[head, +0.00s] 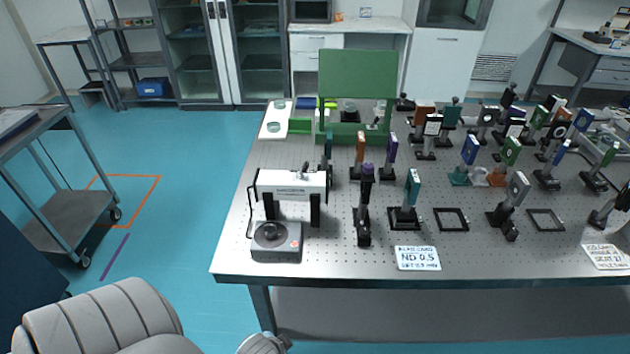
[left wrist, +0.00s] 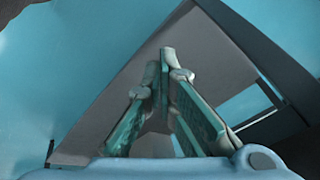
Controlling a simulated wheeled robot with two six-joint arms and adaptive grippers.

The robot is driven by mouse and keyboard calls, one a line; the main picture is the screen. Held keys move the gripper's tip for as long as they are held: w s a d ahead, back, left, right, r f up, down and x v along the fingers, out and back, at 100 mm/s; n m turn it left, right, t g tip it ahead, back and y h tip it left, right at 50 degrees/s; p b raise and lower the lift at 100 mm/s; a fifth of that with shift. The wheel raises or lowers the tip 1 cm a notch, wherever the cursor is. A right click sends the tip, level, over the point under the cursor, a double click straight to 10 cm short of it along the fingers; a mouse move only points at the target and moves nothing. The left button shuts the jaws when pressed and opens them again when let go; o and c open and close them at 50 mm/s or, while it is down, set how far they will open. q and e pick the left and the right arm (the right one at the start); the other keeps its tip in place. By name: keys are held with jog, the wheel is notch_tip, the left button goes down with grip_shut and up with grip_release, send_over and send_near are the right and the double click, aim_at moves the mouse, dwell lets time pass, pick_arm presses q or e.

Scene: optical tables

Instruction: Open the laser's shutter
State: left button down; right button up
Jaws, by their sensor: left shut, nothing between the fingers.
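The laser (head: 291,184) is a white box on black posts at the left front of the optical table. A dark upright piece (head: 329,172) stands at its right end; I cannot tell whether it is the shutter or how it is set. A grey control box (head: 276,241) with a black round knob sits in front of the laser. My left gripper (left wrist: 167,62) is shut and empty in the left wrist view, with a grey surface behind it. The laser does not show clearly there. My right gripper is not in view.
The optical table (head: 330,262) holds many mounted optics to the right of the laser. A green panel enclosure (head: 357,75) stands behind it. A white "ND 0.5" card (head: 417,258) lies near the front edge.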

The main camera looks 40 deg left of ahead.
pick_arm(q)
jog(key=w+a+r+m+t+y+p, duration=0.1)
jog(key=w+a+r+m, duration=0.15)
jog(key=r, duration=0.55)
jog(key=m+t+y+p, duration=0.25)
jog(key=m+t, duration=0.75)
jog(key=m, duration=0.5)
send_near(314, 185)
jog(key=r, duration=0.2)
jog(key=shift+s+d+t+y, duration=0.1)
jog(key=shift+d+t+y, duration=0.1)
jog(key=shift+t+y, duration=0.1)
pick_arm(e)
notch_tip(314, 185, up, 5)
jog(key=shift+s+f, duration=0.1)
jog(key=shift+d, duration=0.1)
pick_arm(q)
jog(key=x, duration=1)
jog(key=shift+f, duration=0.1)
